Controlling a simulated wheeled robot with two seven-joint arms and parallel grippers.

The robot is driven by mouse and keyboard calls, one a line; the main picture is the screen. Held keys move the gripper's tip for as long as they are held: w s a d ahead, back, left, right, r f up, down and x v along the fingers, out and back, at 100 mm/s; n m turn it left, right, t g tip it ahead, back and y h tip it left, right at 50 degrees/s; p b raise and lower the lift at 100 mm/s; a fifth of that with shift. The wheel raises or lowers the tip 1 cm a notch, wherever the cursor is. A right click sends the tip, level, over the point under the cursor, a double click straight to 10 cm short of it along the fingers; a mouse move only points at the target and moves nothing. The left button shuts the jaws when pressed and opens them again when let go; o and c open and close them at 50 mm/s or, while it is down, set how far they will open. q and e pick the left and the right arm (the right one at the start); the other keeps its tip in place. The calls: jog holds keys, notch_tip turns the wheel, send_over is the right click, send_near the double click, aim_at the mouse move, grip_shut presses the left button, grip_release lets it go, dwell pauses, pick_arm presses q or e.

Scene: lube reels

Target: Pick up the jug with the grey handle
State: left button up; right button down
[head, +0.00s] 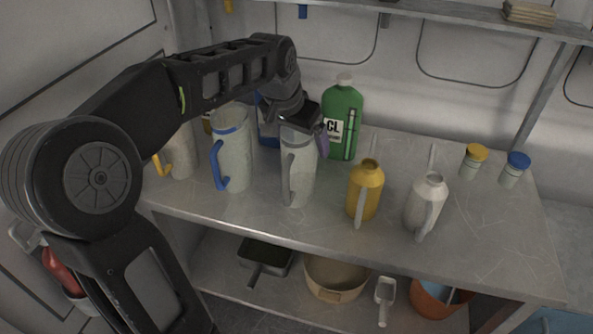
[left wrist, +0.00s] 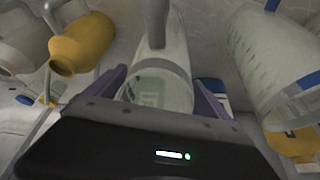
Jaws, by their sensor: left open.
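The jug with the grey handle (head: 301,170) stands upright on the worktop, its handle facing the front edge. It also shows in the left wrist view (left wrist: 170,60), with the handle at the top. My left gripper (head: 303,135) is over the jug's upper part from behind. In the left wrist view my left gripper (left wrist: 158,90) is open, with one purple finger on each side of the jug. I cannot tell if the fingers touch it. The far side of the rim is partly hidden by the gripper. My right gripper is not in view.
A blue-handled jug (head: 234,150) stands close on the left, and a yellow-handled jug (head: 181,155) beyond it. A green bottle (head: 343,115) is behind. A yellow can (head: 365,190) and a white can (head: 425,203) stand to the right. A shelf (head: 500,20) hangs above.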

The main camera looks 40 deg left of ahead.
pick_arm(q)
jog(key=shift+c, duration=0.5)
grip_shut()
dwell(0.7)
